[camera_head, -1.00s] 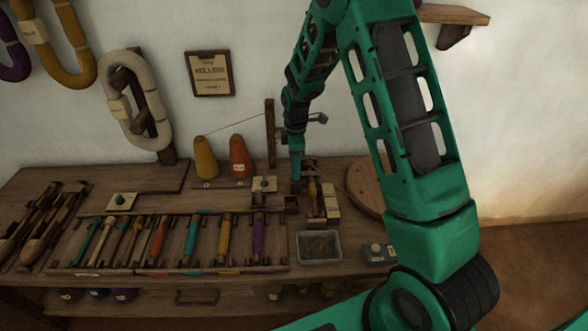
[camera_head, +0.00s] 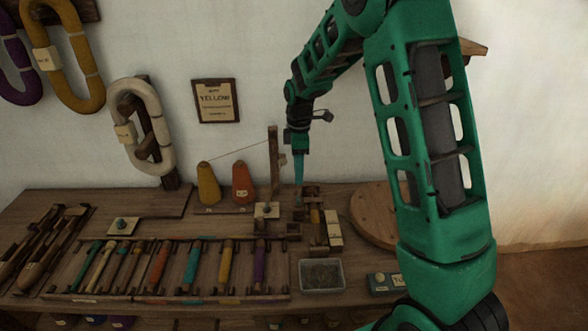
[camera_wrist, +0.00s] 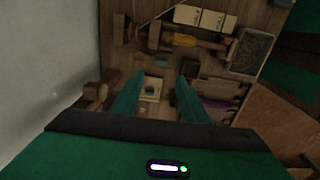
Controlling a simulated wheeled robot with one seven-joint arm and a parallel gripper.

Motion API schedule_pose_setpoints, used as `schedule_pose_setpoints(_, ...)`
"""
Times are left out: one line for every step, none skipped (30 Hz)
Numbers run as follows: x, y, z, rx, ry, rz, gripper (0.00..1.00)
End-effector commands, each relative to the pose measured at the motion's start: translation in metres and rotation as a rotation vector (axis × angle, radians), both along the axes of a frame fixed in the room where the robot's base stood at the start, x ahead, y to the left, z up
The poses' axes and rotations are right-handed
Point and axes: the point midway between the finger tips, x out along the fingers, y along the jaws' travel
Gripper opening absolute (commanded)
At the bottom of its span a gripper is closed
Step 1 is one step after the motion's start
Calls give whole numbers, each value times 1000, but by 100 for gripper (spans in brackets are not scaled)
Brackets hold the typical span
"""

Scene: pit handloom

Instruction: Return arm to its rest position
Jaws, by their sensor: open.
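My green arm runs down from the upper right in the head view. My gripper (camera_head: 299,172) hangs fingers-down above the back of the wooden bench (camera_head: 110,270), just right of a dark wooden post (camera_head: 273,165). In the wrist view my gripper (camera_wrist: 160,90) shows two teal fingers spread apart with nothing between them. Beyond the fingers lies a pale square plate with a knob (camera_wrist: 152,88). A yellow bobbin (camera_wrist: 185,40) lies in a wooden holder farther out. The fingers look clear of the bench.
An orange cone (camera_head: 243,182) and a yellow cone (camera_head: 208,185) stand left of the post. A rack of several coloured bobbins (camera_head: 192,262) fills the bench front. A grey tray (camera_head: 321,275) and a round wooden board (camera_head: 372,215) lie to the right.

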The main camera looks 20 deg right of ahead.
Motion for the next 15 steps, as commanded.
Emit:
schedule_pose_setpoints(0,0,0,0,0,0,41)
schedule_pose_setpoints(0,0,0,0,0,0,41)
schedule_pose_setpoints(0,0,0,0,0,0,41)
schedule_pose_setpoints(0,0,0,0,0,-1,41)
schedule_pose_setpoints(-1,-1,1,0,0,-4,41)
schedule_pose_setpoints(-2,-2,2,0,-1,-13,41)
schedule_pose_setpoints(-4,-4,5,-1,-1,-26,41)
schedule_pose_setpoints(-7,-7,8,-2,-3,-44,41)
schedule_pose_setpoints(-13,-13,14,-2,-4,-76,41)
schedule_pose_setpoints(-18,-18,20,-4,-5,-107,41)
schedule_pose_setpoints(-25,-24,25,-5,-6,-146,41)
schedule_pose_setpoints(-35,-32,35,-8,-8,-203,41)
schedule_pose_setpoints(-44,-39,42,-9,-9,-250,41)
schedule_pose_setpoints(-53,-46,49,-10,-8,-300,41)
schedule_pose_setpoints(-67,-55,58,-11,-10,-369,41)
